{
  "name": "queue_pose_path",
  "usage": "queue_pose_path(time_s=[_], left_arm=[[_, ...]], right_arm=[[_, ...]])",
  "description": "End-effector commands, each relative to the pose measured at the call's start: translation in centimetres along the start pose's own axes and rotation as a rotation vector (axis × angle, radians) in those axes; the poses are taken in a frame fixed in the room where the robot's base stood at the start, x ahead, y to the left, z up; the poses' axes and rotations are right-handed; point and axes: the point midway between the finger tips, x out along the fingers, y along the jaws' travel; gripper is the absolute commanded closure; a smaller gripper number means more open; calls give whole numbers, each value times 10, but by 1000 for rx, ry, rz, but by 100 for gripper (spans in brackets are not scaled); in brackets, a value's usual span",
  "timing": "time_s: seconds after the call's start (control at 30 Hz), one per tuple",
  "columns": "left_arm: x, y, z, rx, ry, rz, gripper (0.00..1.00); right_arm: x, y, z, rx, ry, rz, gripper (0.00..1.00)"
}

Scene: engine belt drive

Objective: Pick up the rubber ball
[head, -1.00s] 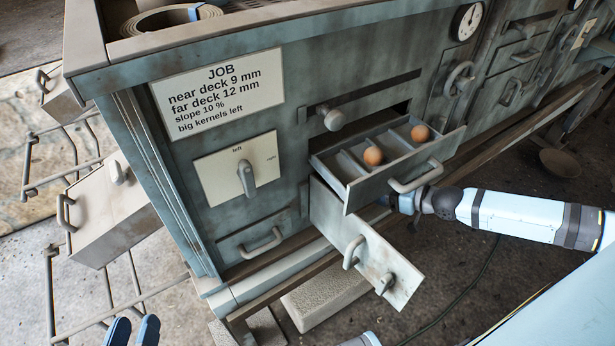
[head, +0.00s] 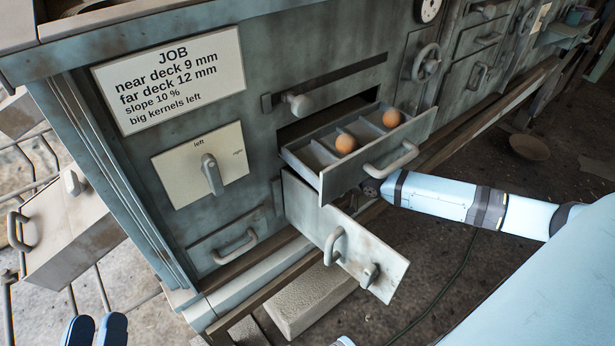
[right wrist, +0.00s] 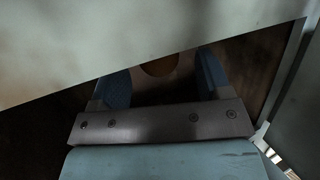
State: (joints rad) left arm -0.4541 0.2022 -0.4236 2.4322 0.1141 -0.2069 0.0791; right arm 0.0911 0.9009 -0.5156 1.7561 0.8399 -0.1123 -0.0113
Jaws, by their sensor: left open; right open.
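Two orange-brown balls lie in the open compartmented drawer in the head view, one nearer (head: 346,143) and one farther (head: 391,118). I cannot tell whether either is rubber. My right arm reaches in behind the drawer front, so its gripper is hidden in the head view. In the right wrist view my right gripper (right wrist: 163,70) is open, its blue fingers apart under a pale panel. A round brown thing (right wrist: 160,66), perhaps a ball, shows partly between the fingers, its upper part cut off by the panel. My left gripper (head: 95,330) is open and empty at the bottom left.
The drawer (head: 372,168) sticks out of the grey-green cabinet. A JOB sign (head: 170,78) and a left/right lever plate (head: 180,178) are on the cabinet face.

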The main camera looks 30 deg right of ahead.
Motion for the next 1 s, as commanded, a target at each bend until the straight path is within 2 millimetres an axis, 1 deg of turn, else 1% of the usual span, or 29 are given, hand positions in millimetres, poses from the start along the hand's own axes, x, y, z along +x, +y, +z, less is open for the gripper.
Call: queue_pose_path(time_s=[0.03,0.13,0.4,0.47,0.5,0.57,0.6,0.63,0.87,1.0], left_arm=[[-1,-1,7,0,-13,1,57],[-1,-2,11,-1,-32,1,57],[-1,-2,12,-1,-40,1,57],[-1,-2,12,-1,-40,1,57],[-1,-2,12,-1,-40,1,57],[-1,-2,12,-2,-40,1,57],[-1,-2,12,-2,-40,1,57],[-1,-2,12,-2,-40,1,57],[-1,-2,12,-2,-41,0,57],[0,-2,9,-2,-37,0,57]], right_arm=[[9,1,2,0,4,1,29],[17,1,1,0,1,2,29],[19,1,0,0,0,1,29],[19,1,0,0,0,1,43],[19,1,0,0,0,1,52],[19,1,0,0,0,1,66],[19,1,0,0,0,1,75],[19,1,0,0,0,1,82],[19,1,0,0,0,1,82],[18,1,-4,-1,0,1,82]])
